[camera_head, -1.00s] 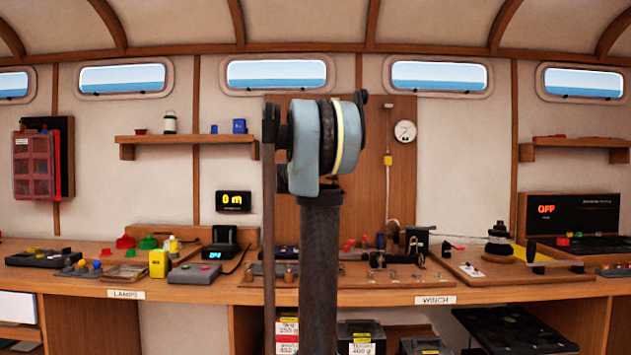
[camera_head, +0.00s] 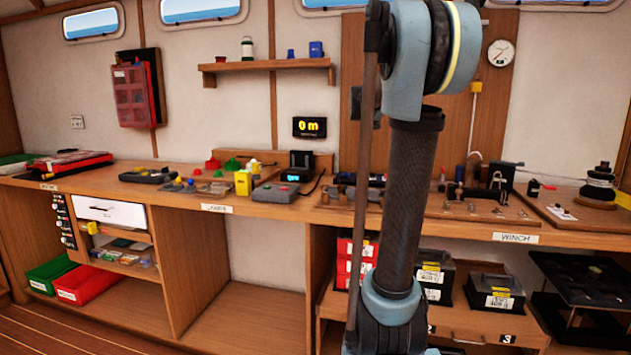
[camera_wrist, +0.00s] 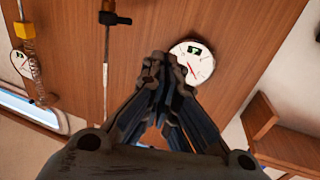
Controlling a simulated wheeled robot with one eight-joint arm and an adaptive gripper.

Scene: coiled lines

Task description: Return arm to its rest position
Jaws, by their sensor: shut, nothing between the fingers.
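My gripper (camera_wrist: 165,72) shows in the wrist view, its fingers drawn together with nothing held between them. It points at a wooden wall panel with a round white gauge (camera_wrist: 193,62) just to the right of the fingertips. Whether the fingers touch the panel cannot be told, but they look apart from it. In the head view my arm rises right of centre, in front of the workbench, and its gripper is out of frame.
The workbench (camera_head: 470,226) runs across the head view, with lamp parts and winch parts on it. A shelf (camera_head: 268,65) is on the wall. Black cases (camera_head: 494,292) stand below the bench. A white drawer (camera_head: 110,212) and bins are at left. Open floor shows at lower left.

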